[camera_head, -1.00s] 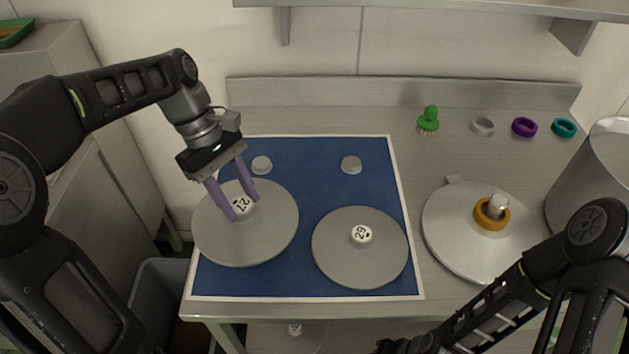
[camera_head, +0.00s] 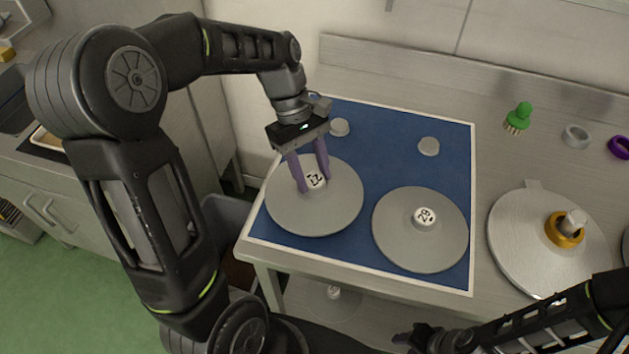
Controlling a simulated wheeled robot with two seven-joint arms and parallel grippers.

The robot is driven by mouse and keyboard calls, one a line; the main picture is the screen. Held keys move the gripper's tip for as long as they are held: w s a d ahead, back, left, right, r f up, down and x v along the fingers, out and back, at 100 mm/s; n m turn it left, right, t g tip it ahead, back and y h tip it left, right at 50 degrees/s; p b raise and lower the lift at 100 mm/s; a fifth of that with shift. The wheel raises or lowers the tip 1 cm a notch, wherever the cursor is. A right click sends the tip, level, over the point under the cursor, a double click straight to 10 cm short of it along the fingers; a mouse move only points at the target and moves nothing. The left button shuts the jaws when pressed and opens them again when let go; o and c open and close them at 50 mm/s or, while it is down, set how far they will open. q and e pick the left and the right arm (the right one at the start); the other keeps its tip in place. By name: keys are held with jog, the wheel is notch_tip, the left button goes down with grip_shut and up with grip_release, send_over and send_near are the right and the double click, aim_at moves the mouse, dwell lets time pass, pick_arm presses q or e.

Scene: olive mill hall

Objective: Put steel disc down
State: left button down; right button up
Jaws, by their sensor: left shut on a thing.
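A grey steel disc (camera_head: 315,218) with a white numbered knob (camera_head: 316,179), seemingly 27, is at the left part of the blue mat (camera_head: 388,160). My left gripper (camera_head: 312,186) is over it from above, its purple fingers shut on the knob. The disc covers part of the mat's left border; I cannot tell whether it touches the mat. A second steel disc (camera_head: 420,246), with a knob marked 29 (camera_head: 424,216), lies on the mat to the right. My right gripper (camera_head: 408,338) is low at the bottom edge, dark and partly hidden; its fingers are unclear.
Two small grey pucks (camera_head: 340,127) (camera_head: 429,146) sit at the mat's back. Right of the mat lies a steel plate (camera_head: 520,255) with an orange ring (camera_head: 565,229). A green brush (camera_head: 519,117) and rings (camera_head: 577,136) stand behind. The mat's back middle is clear.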

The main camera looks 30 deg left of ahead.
aim_at(308, 174)
pick_arm(q)
notch_tip(308, 174, down, 3)
jog(key=shift+f, duration=0.3)
dwell(0.4)
jog(key=shift+f, duration=0.2)
jog(key=c, duration=0.8)
grip_release()
